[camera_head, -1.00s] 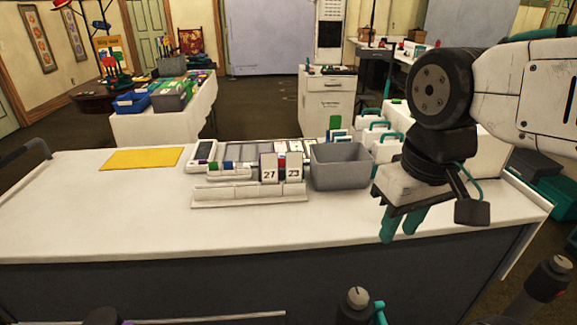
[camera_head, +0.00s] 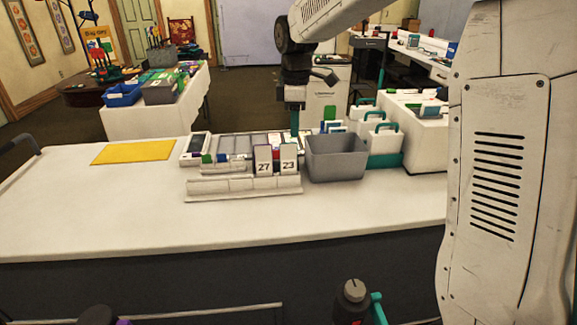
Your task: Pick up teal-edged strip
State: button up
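My gripper (camera_head: 295,121) points straight down over the right end of the compartment tray (camera_head: 233,145), just behind the number cards. Only a narrow teal finger shape shows, so whether it is open or shut cannot be told. Its tips come down close behind the card marked 23 (camera_head: 289,158), beside the grey bin (camera_head: 336,158). I cannot make out a teal-edged strip for certain; the tray's right part is partly hidden by the cards and the gripper.
The white rack (camera_head: 243,187) holds cards 27 (camera_head: 263,160) and 23 upright. A yellow mat (camera_head: 133,152) lies at the left. White carriers with teal handles (camera_head: 381,138) stand right of the bin. The front of the white table (camera_head: 120,215) is clear.

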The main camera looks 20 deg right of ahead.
jog(key=n, duration=0.2)
send_over(288, 151)
notch_tip(288, 151, down, 3)
jog(key=shift+a+f, duration=0.1)
jog(key=shift+a, duration=0.05)
jog(key=shift+w+f, duration=0.15)
jog(key=shift+f, duration=0.1)
jog(key=f, duration=0.7)
jog(key=shift+d+f, duration=0.15)
jog(key=shift+d, duration=0.1)
grip_shut()
